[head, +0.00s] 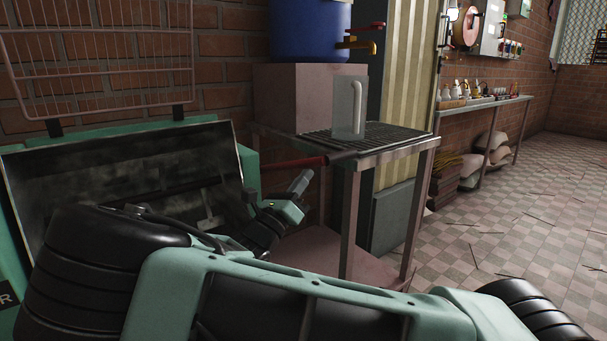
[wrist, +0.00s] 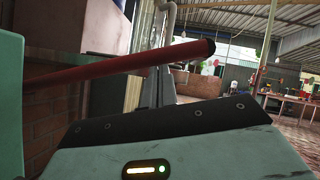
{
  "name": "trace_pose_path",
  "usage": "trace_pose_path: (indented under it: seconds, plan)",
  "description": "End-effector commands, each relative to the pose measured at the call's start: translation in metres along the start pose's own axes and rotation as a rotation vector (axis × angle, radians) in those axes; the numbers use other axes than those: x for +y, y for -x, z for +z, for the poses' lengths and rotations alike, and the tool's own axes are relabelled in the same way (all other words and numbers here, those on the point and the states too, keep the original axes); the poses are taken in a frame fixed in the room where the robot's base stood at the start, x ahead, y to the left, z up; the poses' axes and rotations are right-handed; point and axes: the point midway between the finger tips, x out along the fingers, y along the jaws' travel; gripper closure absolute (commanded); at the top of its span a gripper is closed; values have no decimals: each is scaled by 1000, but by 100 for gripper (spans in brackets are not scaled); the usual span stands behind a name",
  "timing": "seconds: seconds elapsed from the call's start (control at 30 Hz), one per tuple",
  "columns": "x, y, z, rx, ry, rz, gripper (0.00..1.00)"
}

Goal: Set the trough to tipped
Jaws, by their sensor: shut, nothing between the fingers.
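The trough (head: 125,180) appears to be the wide, dark, stained metal pan in the green machine at the left of the head view. Its inner face is turned toward me, and my arm hides its lower part. A red lever (head: 293,163) with a dark end sticks out to the right from the machine. My gripper (head: 302,180) is shut and empty, just below the lever in the head view. In the wrist view the red lever (wrist: 120,70) crosses above the gripper housing, with its black end at the upper middle. I cannot tell whether they touch.
A metal stand (head: 400,152) with a grated top is close to the right of the gripper. It carries a pale block under a blue barrel (head: 308,28) with a tap. A wire rack (head: 100,60) rises behind the machine. Tiled floor (head: 510,210) is open at the right.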

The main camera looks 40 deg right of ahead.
Motion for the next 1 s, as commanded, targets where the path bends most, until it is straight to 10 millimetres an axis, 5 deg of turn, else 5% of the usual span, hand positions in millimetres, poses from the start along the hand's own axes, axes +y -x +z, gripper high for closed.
trace_pose_path:
  seconds: [0.23,1.0]
  plan:
    - [-4,-10,14,-4,25,13,100]
    - [-2,-7,3,-1,42,17,100]
